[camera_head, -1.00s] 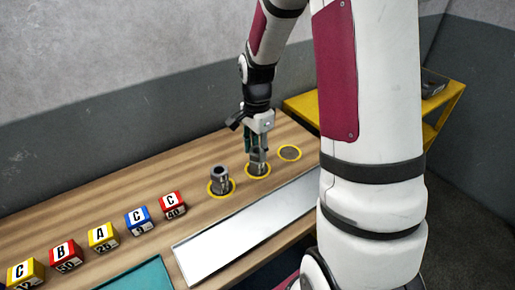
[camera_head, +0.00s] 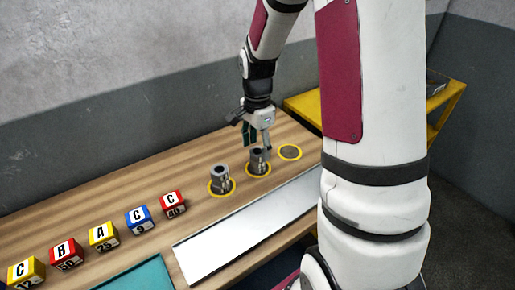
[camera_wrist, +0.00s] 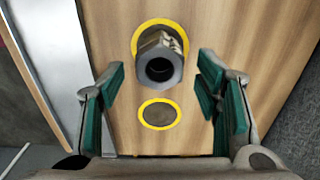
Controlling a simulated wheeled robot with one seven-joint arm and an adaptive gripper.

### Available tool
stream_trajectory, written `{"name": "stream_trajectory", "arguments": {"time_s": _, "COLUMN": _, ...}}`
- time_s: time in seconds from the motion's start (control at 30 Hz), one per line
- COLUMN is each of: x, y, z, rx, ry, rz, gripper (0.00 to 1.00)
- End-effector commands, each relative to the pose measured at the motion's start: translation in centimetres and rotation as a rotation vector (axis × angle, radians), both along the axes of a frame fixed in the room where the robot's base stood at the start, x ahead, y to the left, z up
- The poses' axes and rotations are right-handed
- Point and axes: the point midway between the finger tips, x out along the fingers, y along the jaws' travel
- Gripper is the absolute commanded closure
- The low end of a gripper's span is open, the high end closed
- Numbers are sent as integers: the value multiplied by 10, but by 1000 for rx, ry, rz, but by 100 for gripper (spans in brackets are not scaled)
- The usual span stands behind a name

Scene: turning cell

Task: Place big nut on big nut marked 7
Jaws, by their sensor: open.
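A grey hex nut (camera_head: 258,156) stands upright on the middle yellow-ringed spot. In the wrist view, this nut column (camera_wrist: 160,62) shows a dark round hole on top and marked or stepped sides; it may be more than one nut stacked. A similar grey nut column (camera_head: 220,176) stands on the left ringed spot. No number 7 is readable on either. My gripper (camera_head: 258,137) is just above the middle column, open and empty. The wrist view shows its green-padded fingers (camera_wrist: 160,90) spread wide, with clear space on both sides of the column.
An empty yellow-ringed spot (camera_head: 290,153) lies right of the middle column. A shiny metal plate (camera_head: 240,232) runs along the front of the wooden table. Several lettered cubes (camera_head: 103,236) and a teal mat (camera_head: 143,274) are at left. A yellow stand (camera_head: 445,105) is behind.

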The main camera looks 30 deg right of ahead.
Motion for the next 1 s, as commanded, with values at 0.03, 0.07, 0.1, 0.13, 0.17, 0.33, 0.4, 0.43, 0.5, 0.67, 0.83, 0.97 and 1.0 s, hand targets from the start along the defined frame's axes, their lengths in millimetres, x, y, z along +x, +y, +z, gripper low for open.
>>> {"name": "stream_trajectory", "arguments": {"time_s": 0.03, "x": 1, "y": 0, "z": 9, "rx": -2, "ry": -4, "rz": 1, "gripper": 42}}
{"name": "stream_trajectory", "arguments": {"time_s": 0.07, "x": 1, "y": 0, "z": 15, "rx": -2, "ry": -6, "rz": 1, "gripper": 42}}
{"name": "stream_trajectory", "arguments": {"time_s": 0.1, "x": 1, "y": 0, "z": 23, "rx": -2, "ry": -5, "rz": 2, "gripper": 42}}
{"name": "stream_trajectory", "arguments": {"time_s": 0.13, "x": 2, "y": 0, "z": 30, "rx": -3, "ry": -6, "rz": 3, "gripper": 42}}
{"name": "stream_trajectory", "arguments": {"time_s": 0.17, "x": 2, "y": 0, "z": 36, "rx": -2, "ry": -6, "rz": 3, "gripper": 42}}
{"name": "stream_trajectory", "arguments": {"time_s": 0.33, "x": 2, "y": 0, "z": 71, "rx": -1, "ry": -6, "rz": 1, "gripper": 42}}
{"name": "stream_trajectory", "arguments": {"time_s": 0.4, "x": 1, "y": 0, "z": 82, "rx": -1, "ry": -4, "rz": 2, "gripper": 42}}
{"name": "stream_trajectory", "arguments": {"time_s": 0.43, "x": 1, "y": 1, "z": 87, "rx": -1, "ry": -3, "rz": 2, "gripper": 42}}
{"name": "stream_trajectory", "arguments": {"time_s": 0.5, "x": 1, "y": 0, "z": 95, "rx": -1, "ry": -2, "rz": 2, "gripper": 42}}
{"name": "stream_trajectory", "arguments": {"time_s": 0.67, "x": 0, "y": 1, "z": 107, "rx": 0, "ry": -2, "rz": 8, "gripper": 42}}
{"name": "stream_trajectory", "arguments": {"time_s": 0.83, "x": -14, "y": 19, "z": 131, "rx": -16, "ry": -41, "rz": 147, "gripper": 42}}
{"name": "stream_trajectory", "arguments": {"time_s": 0.97, "x": -41, "y": 45, "z": 159, "rx": -50, "ry": -103, "rz": 387, "gripper": 42}}
{"name": "stream_trajectory", "arguments": {"time_s": 1.0, "x": -51, "y": 54, "z": 167, "rx": -63, "ry": -122, "rz": 472, "gripper": 42}}
